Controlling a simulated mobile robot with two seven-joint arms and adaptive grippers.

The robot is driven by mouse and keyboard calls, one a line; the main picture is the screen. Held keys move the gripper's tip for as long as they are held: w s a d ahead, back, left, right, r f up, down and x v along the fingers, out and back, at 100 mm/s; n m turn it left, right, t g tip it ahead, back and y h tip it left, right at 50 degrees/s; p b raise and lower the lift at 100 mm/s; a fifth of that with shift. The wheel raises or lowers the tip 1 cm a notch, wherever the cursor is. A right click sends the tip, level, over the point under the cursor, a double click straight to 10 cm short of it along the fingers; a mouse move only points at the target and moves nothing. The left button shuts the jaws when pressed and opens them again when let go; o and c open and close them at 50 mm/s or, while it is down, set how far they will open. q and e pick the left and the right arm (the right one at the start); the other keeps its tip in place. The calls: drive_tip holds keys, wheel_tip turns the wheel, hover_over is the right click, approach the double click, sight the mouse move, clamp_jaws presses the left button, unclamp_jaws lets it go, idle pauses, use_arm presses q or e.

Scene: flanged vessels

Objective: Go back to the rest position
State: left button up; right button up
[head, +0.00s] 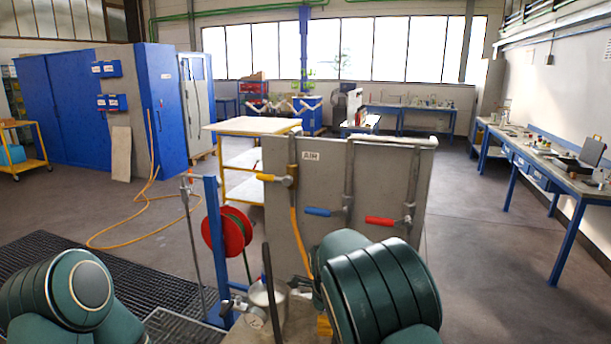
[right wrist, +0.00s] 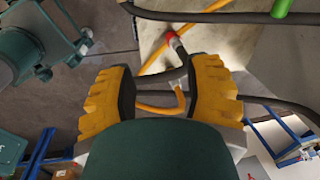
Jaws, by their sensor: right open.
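My right gripper (right wrist: 162,90) shows in the right wrist view, its two yellow ribbed fingers spread apart. A metal hose fitting with an orange hose (right wrist: 160,108) shows in the gap between them. I cannot tell its distance from the fingers, but they are not closed on it. In the head view my green right arm (head: 375,290) covers the lower middle, in front of the grey panel. My green left arm (head: 62,290) is at the lower left, and its gripper is out of view.
A grey panel (head: 350,190) with yellow, blue and red valve handles stands close ahead. A red hose reel (head: 228,232) on a blue post stands left of it. Dark hoses (right wrist: 215,17) cross the right wrist view. Open floor (head: 470,260) lies right of the panel.

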drive_tip(key=s+d+f+n+b, duration=0.1)
drive_tip(key=s+d+f+n, duration=0.15)
drive_tip(key=f, duration=0.35)
drive_tip(key=s+d+f+n+g+y+b, duration=0.1)
drive_tip(key=s+d+f+n, duration=0.15)
drive_tip(key=f, duration=0.35)
drive_tip(key=s+d+f+n+b, duration=0.1)
drive_tip(key=s+d+f+n, duration=0.15)
drive_tip(key=f, duration=0.35)
use_arm(q)
wheel_tip(320, 180, down, 9)
drive_tip(key=b, duration=0.4)
drive_tip(key=shift+w+d, duration=0.3)
drive_tip(key=shift+w, duration=0.15)
use_arm(e)
drive_tip(key=s+a+f+n+y, duration=0.1)
drive_tip(key=s+f+n, duration=0.1)
drive_tip(key=s, duration=0.4)
drive_tip(key=s+f+n+y, duration=0.1)
drive_tip(key=s+f+n, duration=0.2)
drive_tip(key=s+n, duration=0.2)
drive_tip(key=s+a+f+n+t+y, duration=0.1)
drive_tip(key=s+f+n, duration=0.2)
drive_tip(key=s, duration=0.4)
drive_tip(key=shift+s+a+f+n+y, duration=0.2)
drive_tip(key=shift+s+a+n+y, duration=0.1)
drive_tip(key=shift+n, duration=0.25)
drive_tip(key=shift+w+f, duration=0.1)
